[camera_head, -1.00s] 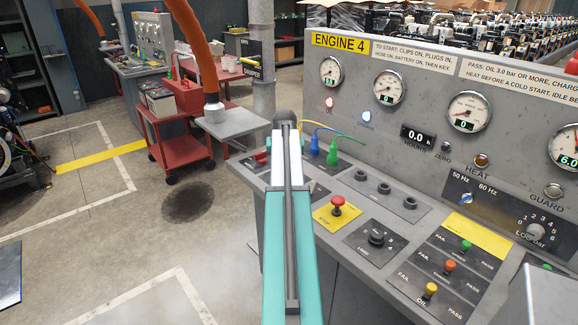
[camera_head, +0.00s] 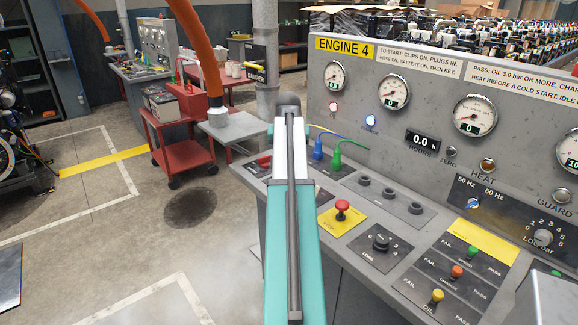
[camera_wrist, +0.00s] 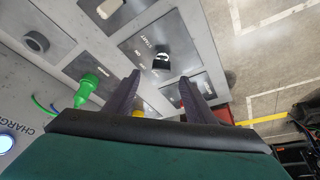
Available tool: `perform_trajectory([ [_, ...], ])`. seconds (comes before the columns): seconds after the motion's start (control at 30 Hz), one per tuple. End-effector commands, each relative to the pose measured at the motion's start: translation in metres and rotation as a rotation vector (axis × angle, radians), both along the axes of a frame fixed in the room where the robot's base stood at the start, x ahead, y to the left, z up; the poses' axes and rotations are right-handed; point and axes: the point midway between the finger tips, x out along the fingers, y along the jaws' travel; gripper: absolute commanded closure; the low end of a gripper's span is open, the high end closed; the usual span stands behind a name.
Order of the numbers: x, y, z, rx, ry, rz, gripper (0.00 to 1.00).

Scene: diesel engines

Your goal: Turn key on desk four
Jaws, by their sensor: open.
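The desk with the yellow ENGINE 4 sign (camera_head: 345,47) fills the right of the head view. In the wrist view a dark key switch (camera_wrist: 161,62) with a pale highlight sits on a grey plate marked START and ON. My gripper (camera_wrist: 159,78) is open. Its two dark fingers stand apart, pointing toward the switch, which shows between and beyond their tips; no contact is visible. In the head view my own arm covers the switch and my fingertips. A green plug (camera_wrist: 90,88) stands left of the fingers and also shows in the head view (camera_head: 337,157).
A red stop button (camera_head: 342,206) on a yellow plate and a black load knob (camera_head: 381,242) lie right of my arm. Round sockets (camera_head: 389,194) sit behind them. A red cart (camera_head: 180,135) stands left on open floor.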

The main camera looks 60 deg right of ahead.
Motion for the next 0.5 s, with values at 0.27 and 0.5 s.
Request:
perform_trajectory([
  [0.27, -0.007, 0.011, 0.032, -0.003, -0.002, 0.000, 0.50],
  [0.5, -0.012, 0.018, 0.051, -0.003, -0.001, 0.000, 0.50],
])
